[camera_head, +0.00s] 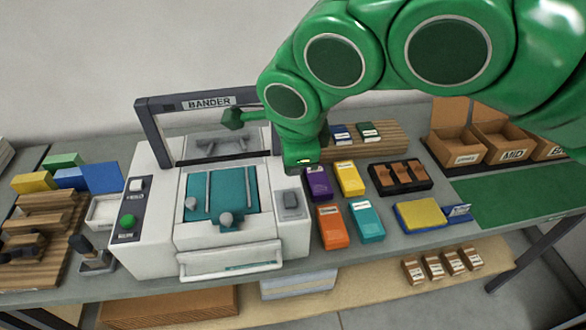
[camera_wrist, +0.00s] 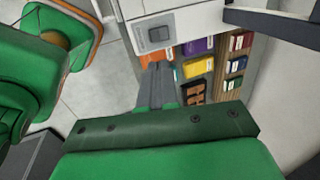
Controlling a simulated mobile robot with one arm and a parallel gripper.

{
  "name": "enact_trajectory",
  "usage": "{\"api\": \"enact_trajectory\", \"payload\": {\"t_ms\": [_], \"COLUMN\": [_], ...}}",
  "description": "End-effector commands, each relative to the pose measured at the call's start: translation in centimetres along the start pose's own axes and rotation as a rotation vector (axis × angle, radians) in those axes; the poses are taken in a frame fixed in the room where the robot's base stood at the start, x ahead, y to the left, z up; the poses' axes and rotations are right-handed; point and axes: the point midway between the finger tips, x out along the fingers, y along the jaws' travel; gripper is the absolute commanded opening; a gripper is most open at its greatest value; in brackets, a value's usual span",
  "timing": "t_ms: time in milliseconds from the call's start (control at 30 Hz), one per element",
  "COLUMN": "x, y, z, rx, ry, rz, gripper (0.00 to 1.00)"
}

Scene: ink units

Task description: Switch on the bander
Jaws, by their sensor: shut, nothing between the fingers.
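The bander (camera_head: 148,245) is a white machine on the bench, with a dark arch labelled BANDER and a teal bed. Its left control panel has a green round button (camera_head: 127,222) and a small white switch (camera_head: 137,185) above it. A grey pad (camera_head: 290,199) is on its right top. The wrist view shows the pad (camera_wrist: 158,33) and a white edge of the bander (camera_wrist: 185,25). My gripper (camera_wrist: 157,68) is shut and empty, its grey fingers pointing toward the area beside the pad. In the head view its fingers are hidden; my green arm hangs over the bander's right rear.
Purple, yellow, orange (camera_head: 332,226) and teal (camera_head: 367,221) packs lie right of the bander. A black tray (camera_head: 400,178) and open boxes (camera_head: 457,147) are further right. Coloured blocks (camera_head: 100,177) and wooden racks stand left. The green mat (camera_head: 520,188) is clear.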

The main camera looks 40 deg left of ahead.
Motion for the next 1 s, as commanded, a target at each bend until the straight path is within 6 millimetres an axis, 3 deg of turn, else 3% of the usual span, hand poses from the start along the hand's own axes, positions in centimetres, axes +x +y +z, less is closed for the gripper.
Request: {"api": "enact_trajectory", "payload": {"t_ms": [300, 733, 1000], "x": [-1.5, -1.5, -1.2], "y": [0.1, -0.1, -1.4], "z": [0.0, 0.0, 0.0], "rx": [-0.001, 0.000, 0.001], "ry": [-0.001, 0.001, 0.001], "rz": [0.000, 0.001, 0.001], "gripper": [0.00, 0.00, 0.00]}}
